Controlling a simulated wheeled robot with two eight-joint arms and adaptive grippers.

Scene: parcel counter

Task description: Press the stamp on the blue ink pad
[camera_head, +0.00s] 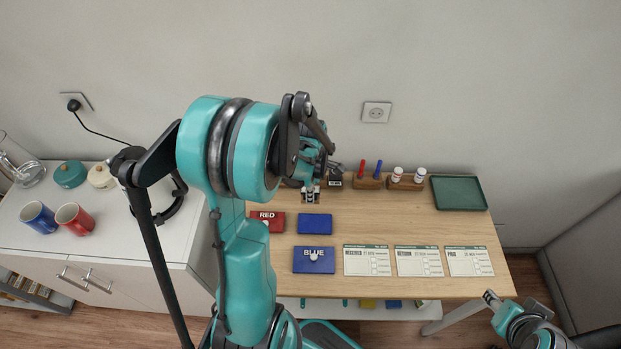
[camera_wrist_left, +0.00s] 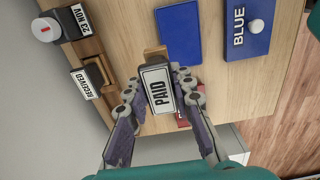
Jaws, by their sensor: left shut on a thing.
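My left gripper (camera_head: 310,194) is at the back left of the wooden table, behind the pads. In the left wrist view my left gripper (camera_wrist_left: 162,92) is shut on a stamp (camera_wrist_left: 158,90) whose label reads PAID. The blue ink pad (camera_head: 315,224) lies uncovered in front of the gripper, apart from the stamp; it also shows in the left wrist view (camera_wrist_left: 178,36). Its lid (camera_head: 308,266), marked BLUE with a white knob, lies in front of the pad. My right arm shows at the lower right, but its gripper's opening is unclear.
A red pad's lid (camera_head: 264,216) marked RED is left of the blue pad. A RECEIVED stamp (camera_wrist_left: 87,84) and a 23 NOV stamp (camera_wrist_left: 76,20) stand near the gripper. Three paper forms (camera_head: 418,262) lie at front right. A green tray (camera_head: 459,193) is at the back right.

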